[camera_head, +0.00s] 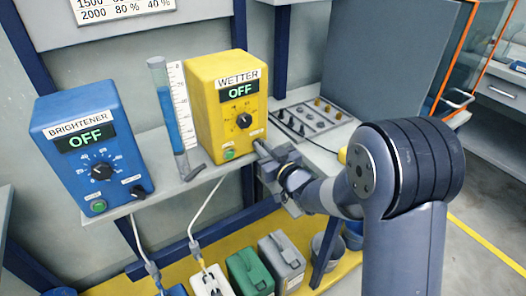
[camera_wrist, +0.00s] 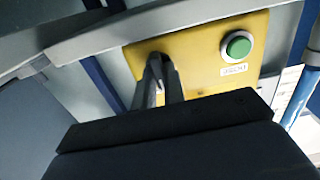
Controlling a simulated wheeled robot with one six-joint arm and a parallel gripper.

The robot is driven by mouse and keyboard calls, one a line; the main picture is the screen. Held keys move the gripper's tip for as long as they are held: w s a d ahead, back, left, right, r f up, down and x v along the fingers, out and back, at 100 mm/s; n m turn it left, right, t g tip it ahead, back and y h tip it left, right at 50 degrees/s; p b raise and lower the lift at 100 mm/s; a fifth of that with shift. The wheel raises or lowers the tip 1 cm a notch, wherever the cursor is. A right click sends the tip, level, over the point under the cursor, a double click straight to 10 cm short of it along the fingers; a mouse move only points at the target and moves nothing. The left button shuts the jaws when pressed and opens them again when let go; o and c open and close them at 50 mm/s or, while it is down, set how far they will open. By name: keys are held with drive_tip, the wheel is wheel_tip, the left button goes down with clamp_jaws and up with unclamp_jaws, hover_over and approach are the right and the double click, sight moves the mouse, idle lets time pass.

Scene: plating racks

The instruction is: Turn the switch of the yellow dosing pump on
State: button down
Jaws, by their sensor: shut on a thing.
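The yellow dosing pump (camera_head: 212,96), labelled WETTER, stands on the grey shelf, and its display (camera_head: 240,92) reads OFF. It has a black dial (camera_head: 244,120) and a green button (camera_head: 229,155) low on its front. My gripper (camera_head: 262,146) is at the lower right of that front, and its fingers hide most of what is there. In the wrist view my gripper (camera_wrist: 160,70) is shut on a small dark switch at the yellow panel (camera_wrist: 200,55). The green button (camera_wrist: 238,46) with a small white label (camera_wrist: 234,70) shows to the right of the fingers.
A blue pump (camera_head: 88,150) labelled BRIGHTENER, also reading OFF, stands at left. A tall cylinder of blue liquid (camera_head: 172,115) stands between the pumps. Several canisters (camera_head: 245,270) sit below. A plate with several knobs (camera_head: 312,118) lies to the right.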

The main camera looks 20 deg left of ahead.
drive_tip(key=shift+d+m, duration=0.1)
drive_tip(key=shift+m, duration=3.5)
drive_tip(key=c, duration=1.5)
unclamp_jaws()
drive_tip(key=shift+w, duration=0.1)
drive_tip(key=v, duration=1)
drive_tip(key=shift+s+d, duration=0.25)
drive_tip(key=shift+s, duration=0.1)
